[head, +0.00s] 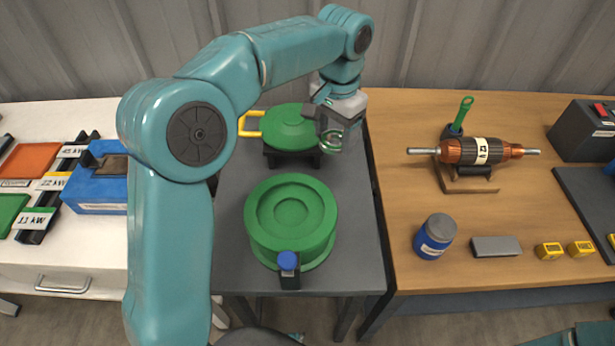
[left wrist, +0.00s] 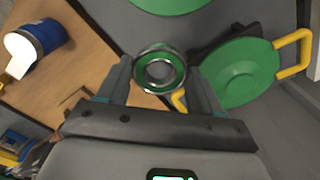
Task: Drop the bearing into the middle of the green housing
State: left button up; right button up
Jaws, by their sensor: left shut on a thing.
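The green housing (head: 291,213) stands on the dark grey table, with a round recess in the middle of its top. The bearing is a metal ring (left wrist: 160,70) seen close up in the left wrist view. My left gripper (head: 332,138) is shut on the bearing and holds it above the table, behind and to the right of the housing and beside the green cover. In the left wrist view a part of the green housing (left wrist: 168,3) shows at the top edge. My right gripper is not in view.
A green cover (head: 289,128) with a yellow handle rests on a black stand behind the housing. A copper rotor (head: 470,151) and a blue tin (head: 434,237) stand on the wooden table at right.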

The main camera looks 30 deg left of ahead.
pick_arm(q)
notch_tip(320, 180, down, 14)
jog(key=shift+r+b, duration=0.1)
jog(key=shift+b, duration=0.25)
notch_tip(320, 180, down, 4)
jog(key=shift+d+r, duration=0.1)
jog(key=shift+r, duration=0.1)
jog(key=shift+f, duration=0.3)
jog(key=shift+f, duration=0.15)
jog(key=o, duration=1.2)
